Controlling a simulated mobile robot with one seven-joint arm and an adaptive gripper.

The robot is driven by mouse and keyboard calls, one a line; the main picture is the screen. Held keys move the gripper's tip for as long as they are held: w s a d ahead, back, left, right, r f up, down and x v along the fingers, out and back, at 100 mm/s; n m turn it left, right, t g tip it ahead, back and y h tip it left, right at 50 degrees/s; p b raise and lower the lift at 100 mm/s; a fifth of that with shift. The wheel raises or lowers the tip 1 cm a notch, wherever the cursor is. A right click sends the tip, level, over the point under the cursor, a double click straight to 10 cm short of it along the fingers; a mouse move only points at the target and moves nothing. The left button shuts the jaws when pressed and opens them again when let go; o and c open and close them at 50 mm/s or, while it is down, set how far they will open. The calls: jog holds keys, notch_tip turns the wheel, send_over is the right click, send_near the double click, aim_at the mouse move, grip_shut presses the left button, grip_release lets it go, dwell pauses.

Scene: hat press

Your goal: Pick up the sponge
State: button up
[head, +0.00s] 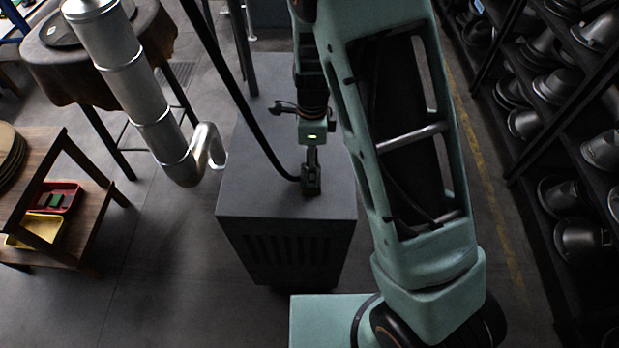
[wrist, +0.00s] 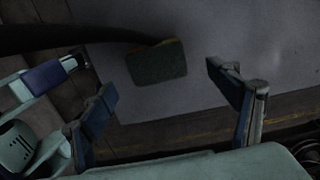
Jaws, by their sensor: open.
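The sponge (wrist: 157,66) is a dark green block with a thin yellowish edge, lying on a flat grey surface in the upper middle of the wrist view. My gripper (wrist: 162,92) is open, its two blue-padded fingers apart on either side of the picture. The sponge shows between them, farther off, and neither finger touches it. In the head view I cannot make out the sponge. There my arm reaches down over the grey cabinet (head: 250,190), and my gripper (head: 314,150) is small and dark above its top.
A dark hose (wrist: 70,38) crosses just above the sponge; it hangs over the cabinet in the head view (head: 240,100). A silver duct (head: 125,85) stands left. A wooden table (head: 40,165) holds red (head: 68,190) and yellow (head: 45,228) trays. Metal-form shelves (head: 560,140) line the right.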

aim_at(304, 190)
jog(key=shift+s+a+f, duration=0.1)
jog(key=shift+f, duration=1.45)
jog(key=shift+s+f, duration=0.1)
jog(key=shift+f, duration=1.45)
jog(key=c, duration=0.8)
